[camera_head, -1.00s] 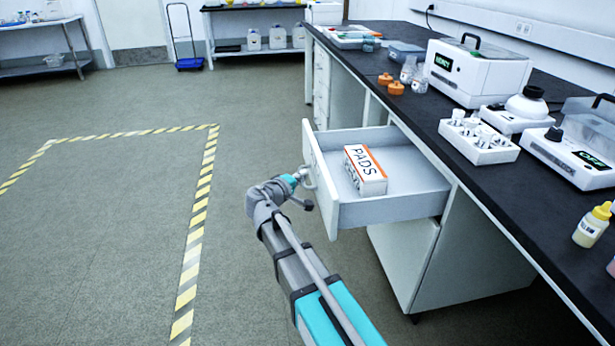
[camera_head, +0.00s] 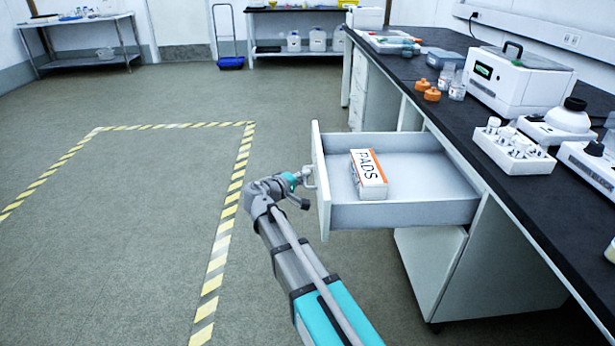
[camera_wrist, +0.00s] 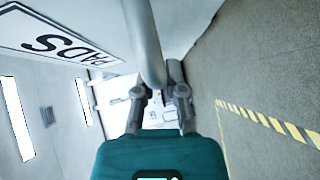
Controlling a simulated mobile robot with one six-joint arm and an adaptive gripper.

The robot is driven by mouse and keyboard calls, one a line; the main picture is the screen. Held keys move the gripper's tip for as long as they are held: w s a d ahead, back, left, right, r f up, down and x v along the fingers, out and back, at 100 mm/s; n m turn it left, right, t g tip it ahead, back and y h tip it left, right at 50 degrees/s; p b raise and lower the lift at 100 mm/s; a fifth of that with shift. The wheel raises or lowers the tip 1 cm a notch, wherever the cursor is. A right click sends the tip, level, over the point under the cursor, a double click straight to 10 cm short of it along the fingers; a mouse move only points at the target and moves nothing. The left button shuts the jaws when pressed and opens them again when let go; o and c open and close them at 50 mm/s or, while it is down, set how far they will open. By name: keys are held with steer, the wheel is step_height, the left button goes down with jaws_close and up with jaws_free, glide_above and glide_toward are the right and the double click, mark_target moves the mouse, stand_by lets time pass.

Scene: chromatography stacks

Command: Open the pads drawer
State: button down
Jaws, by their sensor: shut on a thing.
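The pads drawer (camera_head: 400,213) is pulled well out from under the dark bench, its inside in plain view. A white and orange box marked PADS (camera_head: 369,176) lies in it toward the front. My gripper (camera_head: 303,178) is at the outer face of the drawer front, shut on the drawer handle (camera_head: 309,176). In the wrist view, the gripper fingers (camera_wrist: 160,98) close around the pale handle bar (camera_wrist: 146,45), beside a PADS label (camera_wrist: 60,45) on the drawer front.
The bench top (camera_head: 440,110) carries a white instrument (camera_head: 520,80), a rack of white-capped vials (camera_head: 513,147) and orange-lidded jars (camera_head: 432,94). A cabinet (camera_head: 425,265) stands below the drawer. The floor left of my arm is clear, with striped tape (camera_head: 225,230).

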steer(key=shift+w, duration=0.25)
steer(key=c, duration=0.7)
jaws_free()
steer(key=shift+s, duration=0.15)
steer(key=shift+s, duration=0.1)
